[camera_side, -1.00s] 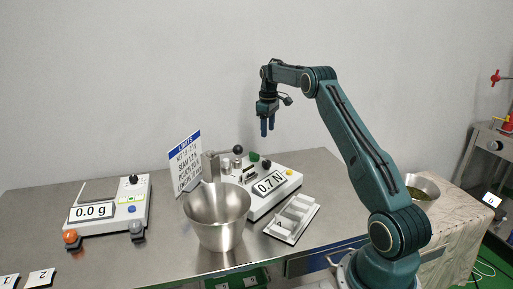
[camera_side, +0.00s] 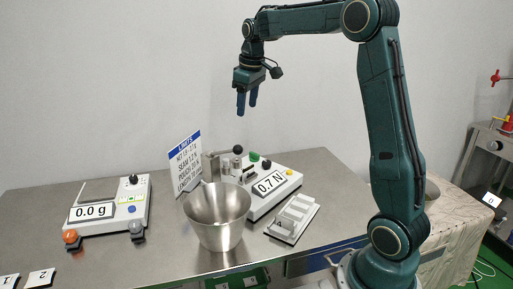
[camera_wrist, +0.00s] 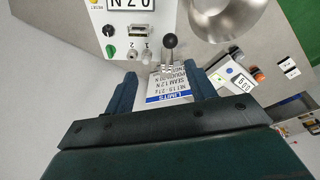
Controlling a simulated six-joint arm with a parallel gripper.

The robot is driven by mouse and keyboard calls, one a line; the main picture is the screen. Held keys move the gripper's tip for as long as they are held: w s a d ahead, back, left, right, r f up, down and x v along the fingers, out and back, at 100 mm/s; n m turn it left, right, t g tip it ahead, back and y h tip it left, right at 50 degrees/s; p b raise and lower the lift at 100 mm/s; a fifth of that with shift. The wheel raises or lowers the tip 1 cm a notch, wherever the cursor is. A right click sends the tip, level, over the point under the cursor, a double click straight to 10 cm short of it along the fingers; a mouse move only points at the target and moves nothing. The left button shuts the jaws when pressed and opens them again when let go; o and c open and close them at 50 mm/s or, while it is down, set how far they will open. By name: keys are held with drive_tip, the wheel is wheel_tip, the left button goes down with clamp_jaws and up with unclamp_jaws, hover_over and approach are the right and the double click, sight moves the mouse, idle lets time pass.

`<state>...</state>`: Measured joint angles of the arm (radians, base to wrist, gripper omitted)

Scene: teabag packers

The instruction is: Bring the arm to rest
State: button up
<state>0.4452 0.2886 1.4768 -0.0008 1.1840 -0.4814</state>
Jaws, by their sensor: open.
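My gripper (camera_side: 247,103) hangs in the air above the back of the steel table (camera_side: 90,256), with its blue fingers pointing down. In the wrist view its two fingers (camera_wrist: 162,92) stand apart, with nothing held between them. Past the fingers the wrist view shows the limits card (camera_wrist: 168,88) and a black-knobbed lever (camera_wrist: 170,42). My arm is raised, with the upper link near upright and the forearm reaching left.
A steel bowl (camera_side: 217,215) stands at the front middle. The force tester reading 0.7 N (camera_side: 268,184) and a white tray (camera_side: 293,219) are to its right. A scale reading 0.0 g (camera_side: 108,212) is at left. The limits card (camera_side: 186,162) stands behind the bowl.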

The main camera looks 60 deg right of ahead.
drive_tip(key=s+a+r, duration=0.3)
drive_tip(key=s+a, duration=0.3)
drive_tip(key=a, duration=0.2)
drive_tip(key=s+a+f+t, duration=0.1)
drive_tip(key=s+a+f, duration=0.2)
drive_tip(key=s+a, duration=0.3)
drive_tip(key=s+a+f+t+y, duration=0.1)
drive_tip(key=s+a, duration=0.5)
drive_tip(key=s, duration=0.7)
wheel_tip(320, 180, down, 2)
drive_tip(key=shift+s+a+t, duration=0.4)
drive_tip(key=shift+t, duration=0.4)
drive_tip(key=shift+o, duration=0.3)
